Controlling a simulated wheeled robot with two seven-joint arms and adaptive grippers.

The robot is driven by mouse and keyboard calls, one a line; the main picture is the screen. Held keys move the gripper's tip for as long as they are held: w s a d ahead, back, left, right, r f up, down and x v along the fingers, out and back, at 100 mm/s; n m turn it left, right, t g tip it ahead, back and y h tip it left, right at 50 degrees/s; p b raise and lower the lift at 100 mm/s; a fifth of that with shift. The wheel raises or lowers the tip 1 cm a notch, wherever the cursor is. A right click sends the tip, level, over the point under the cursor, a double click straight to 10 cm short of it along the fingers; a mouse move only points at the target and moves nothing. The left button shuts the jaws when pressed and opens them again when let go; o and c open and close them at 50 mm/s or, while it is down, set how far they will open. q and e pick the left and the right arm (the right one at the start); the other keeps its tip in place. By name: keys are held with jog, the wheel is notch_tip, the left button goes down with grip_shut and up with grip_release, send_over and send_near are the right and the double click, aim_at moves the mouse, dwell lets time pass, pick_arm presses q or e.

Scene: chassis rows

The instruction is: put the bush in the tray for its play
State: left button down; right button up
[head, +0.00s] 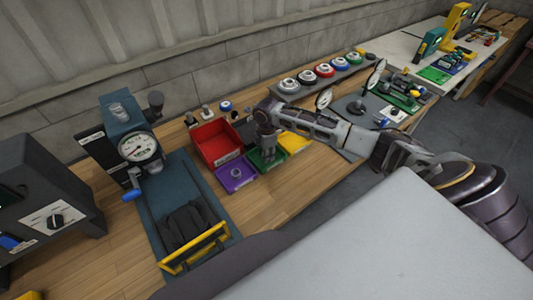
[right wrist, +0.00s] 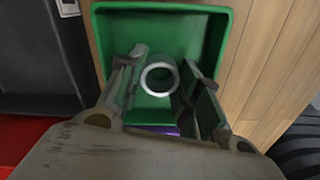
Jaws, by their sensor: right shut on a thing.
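My right gripper (head: 266,150) reaches down over the small green tray (head: 280,163). In the right wrist view its two fingers (right wrist: 159,85) stand on either side of a grey metal bush (right wrist: 146,75), shut on it. The bush is seen end-on, with the green tray (right wrist: 115,30) behind it. I cannot tell whether the bush touches the tray floor. A purple tray (head: 223,184) beside the green one holds a small grey ring (head: 236,173). A yellow tray (head: 297,147) is on the green tray's other side. My left gripper is not in view.
A red bin (head: 203,132) stands behind the purple tray. Several coloured rings (head: 324,70) line a rack behind the arm.

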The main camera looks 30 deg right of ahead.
jog(key=o, duration=1.1)
jog(key=shift+c, duration=0.2)
notch_tip(320, 180, up, 12)
dwell(0.8)
